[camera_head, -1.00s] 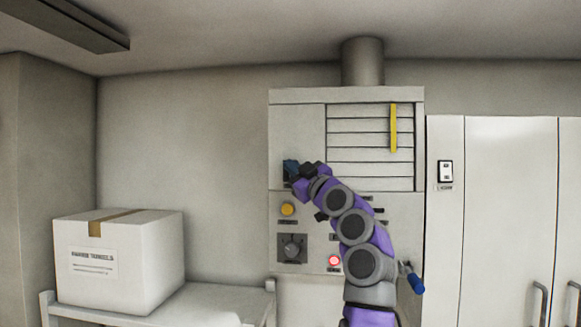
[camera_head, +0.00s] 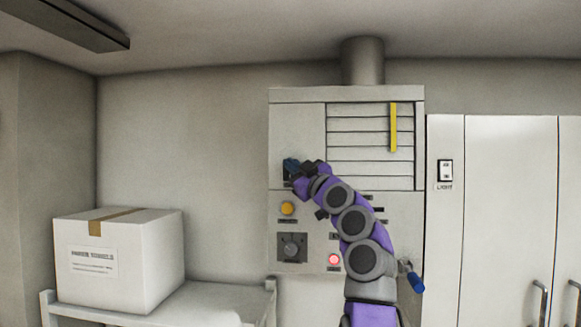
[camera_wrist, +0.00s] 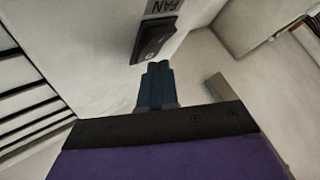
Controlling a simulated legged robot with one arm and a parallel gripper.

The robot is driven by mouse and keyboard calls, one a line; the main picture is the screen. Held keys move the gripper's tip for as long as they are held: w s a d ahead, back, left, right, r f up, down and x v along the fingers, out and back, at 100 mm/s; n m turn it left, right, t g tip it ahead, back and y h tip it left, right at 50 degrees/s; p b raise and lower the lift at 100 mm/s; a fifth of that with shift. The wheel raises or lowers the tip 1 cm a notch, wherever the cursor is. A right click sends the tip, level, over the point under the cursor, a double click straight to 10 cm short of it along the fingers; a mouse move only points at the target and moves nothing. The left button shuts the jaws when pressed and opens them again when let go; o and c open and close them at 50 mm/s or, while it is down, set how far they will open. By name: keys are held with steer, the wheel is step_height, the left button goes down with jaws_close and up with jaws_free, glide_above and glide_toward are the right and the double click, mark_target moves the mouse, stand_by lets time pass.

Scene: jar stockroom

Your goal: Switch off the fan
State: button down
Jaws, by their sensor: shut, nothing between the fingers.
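The fan switch (camera_wrist: 154,37) is a dark rocker under a FAN label (camera_wrist: 163,6) in the wrist view, on the pale panel of the tall grey unit (camera_head: 297,126). My gripper (camera_wrist: 158,66) is shut and empty, its dark blue fingers side by side. In the wrist view its tips appear at the near end of the switch; I cannot tell whether they touch it. In the head view my gripper (camera_head: 289,166) is at the unit's left side, above the yellow button, and hides the switch there.
Below are a yellow button (camera_head: 287,208), a dark knob (camera_head: 291,247) and a lit red button (camera_head: 334,259). A blue-handled lever (camera_head: 416,283) sticks out lower right. A light switch (camera_head: 445,171) is on the right. A box (camera_head: 150,262) stands on a bench (camera_head: 205,305).

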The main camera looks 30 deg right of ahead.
steer(key=shift+s+a+f, duration=0.1)
steer(key=shift+s+a+b, duration=0.4)
steer(key=shift+s+b, duration=0.15)
steer(key=shift+b, duration=0.25)
steer(key=s+a+b, duration=0.2)
steer(key=b, duration=0.1)
steer(key=s+b, duration=0.2)
steer(key=shift+a+f, duration=0.35)
steer(key=shift+a, duration=0.05)
